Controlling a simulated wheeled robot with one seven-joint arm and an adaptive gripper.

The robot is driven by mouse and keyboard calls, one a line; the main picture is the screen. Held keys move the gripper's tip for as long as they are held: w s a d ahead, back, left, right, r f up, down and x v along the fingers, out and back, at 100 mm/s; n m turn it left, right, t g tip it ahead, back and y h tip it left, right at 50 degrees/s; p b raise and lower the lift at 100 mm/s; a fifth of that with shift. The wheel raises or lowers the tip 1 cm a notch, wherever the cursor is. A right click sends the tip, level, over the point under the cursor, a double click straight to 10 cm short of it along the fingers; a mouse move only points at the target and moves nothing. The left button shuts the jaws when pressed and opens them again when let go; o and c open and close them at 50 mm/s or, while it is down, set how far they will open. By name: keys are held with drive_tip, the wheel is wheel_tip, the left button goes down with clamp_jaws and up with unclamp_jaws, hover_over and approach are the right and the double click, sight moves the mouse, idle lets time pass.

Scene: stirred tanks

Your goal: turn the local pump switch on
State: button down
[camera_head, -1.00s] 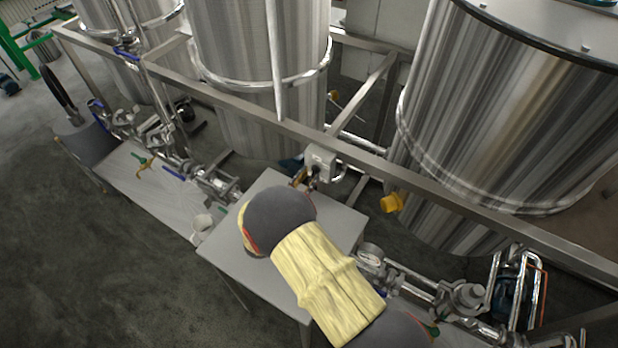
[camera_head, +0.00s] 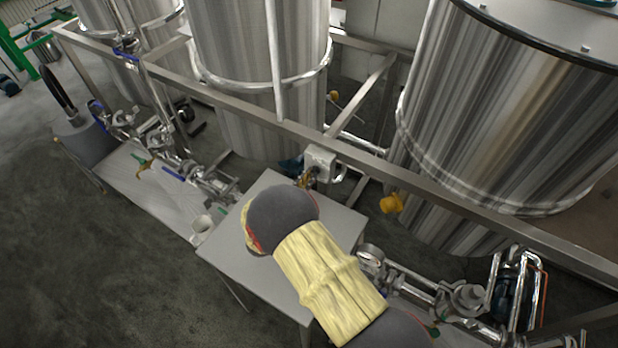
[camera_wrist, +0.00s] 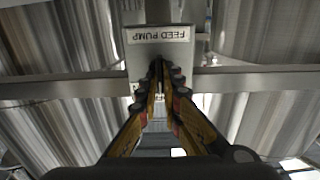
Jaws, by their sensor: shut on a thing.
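The local pump switch is a pale grey box (camera_head: 321,161) fixed on the steel frame rail between the tanks. In the wrist view its white label (camera_wrist: 158,35) reads FEED PUMP upside down. My gripper (camera_head: 309,177) reaches the front of this box from the table side. In the wrist view the yellow-and-black fingers (camera_wrist: 158,76) come together at the box face just below the label. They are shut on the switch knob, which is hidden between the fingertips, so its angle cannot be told.
The steel rail (camera_head: 246,116) runs across behind the table (camera_head: 344,222). Tall steel tanks (camera_head: 265,45) stand beyond it. A yellow handle (camera_head: 391,203) and piping with a gauge (camera_head: 369,254) lie to the right.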

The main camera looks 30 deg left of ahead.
drive_tip(key=shift+b, duration=0.3)
drive_tip(key=m+b, duration=0.4)
drive_tip(key=m, duration=0.1)
drive_tip(key=shift+d+f, duration=0.1)
drive_tip(key=shift+f, duration=0.1)
drive_tip(key=m+b, duration=0.4)
drive_tip(key=shift+d, duration=0.1)
drive_tip(key=shift+m+b, duration=1.4)
drive_tip(key=shift+b, duration=0.15)
drive_tip(key=c, duration=2)
unclamp_jaws()
drive_tip(key=shift+r, duration=0.1)
